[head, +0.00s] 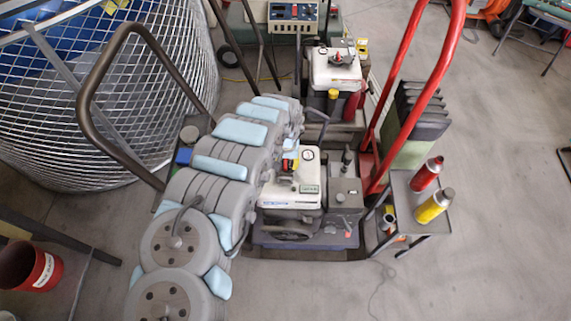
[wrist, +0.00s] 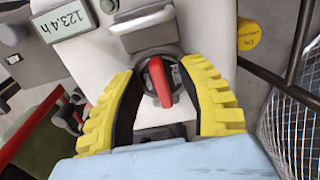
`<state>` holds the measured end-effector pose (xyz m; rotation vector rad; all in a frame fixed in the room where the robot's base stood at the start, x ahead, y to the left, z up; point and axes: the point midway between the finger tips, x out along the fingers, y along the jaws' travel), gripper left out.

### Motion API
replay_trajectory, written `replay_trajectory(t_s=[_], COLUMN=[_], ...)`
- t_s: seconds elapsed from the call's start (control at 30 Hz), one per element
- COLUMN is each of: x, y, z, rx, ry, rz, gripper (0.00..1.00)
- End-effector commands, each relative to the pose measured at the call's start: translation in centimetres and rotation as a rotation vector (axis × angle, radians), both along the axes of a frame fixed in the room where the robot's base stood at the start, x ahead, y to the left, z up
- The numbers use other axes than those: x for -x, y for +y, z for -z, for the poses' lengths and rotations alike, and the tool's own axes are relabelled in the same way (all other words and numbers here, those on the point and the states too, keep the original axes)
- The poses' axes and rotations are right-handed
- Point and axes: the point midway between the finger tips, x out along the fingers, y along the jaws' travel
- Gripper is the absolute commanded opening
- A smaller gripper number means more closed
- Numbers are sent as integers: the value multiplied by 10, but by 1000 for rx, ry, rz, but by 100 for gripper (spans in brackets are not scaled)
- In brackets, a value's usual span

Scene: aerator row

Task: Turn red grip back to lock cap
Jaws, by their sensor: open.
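The red grip (wrist: 160,82) is a bar across a dark round cap (wrist: 174,73) on a white tank (wrist: 108,70) in the wrist view. It runs nearly top to bottom in that picture, slightly tilted. My gripper (wrist: 159,70) is open, with one yellow ribbed finger on each side of the grip. Gaps show between both fingers and the grip. In the head view my gripper (head: 291,160) is over the left part of the nearer machine's white tank (head: 308,172). My arm and gripper mostly hide the grip there.
A second machine (head: 334,70) stands behind. A red handle (head: 437,75) rises on the right, beside a small cart (head: 416,212) with red and yellow cans. A wire-mesh cage (head: 95,110) is on the left. Open floor lies at the right.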

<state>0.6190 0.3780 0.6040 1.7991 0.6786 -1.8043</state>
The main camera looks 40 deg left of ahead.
Motion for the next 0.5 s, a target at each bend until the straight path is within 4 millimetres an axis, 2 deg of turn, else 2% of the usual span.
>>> replay_trajectory(t_s=[0.27,0.3,0.4,0.5], x=[0,0,0,-1], y=[1,1,1,1], z=[0,0,0,0], rx=[-1,-1,-1,-1], ry=[-1,-1,-2,-2], rz=[0,0,-1,-1], gripper=[37,26,0,0])
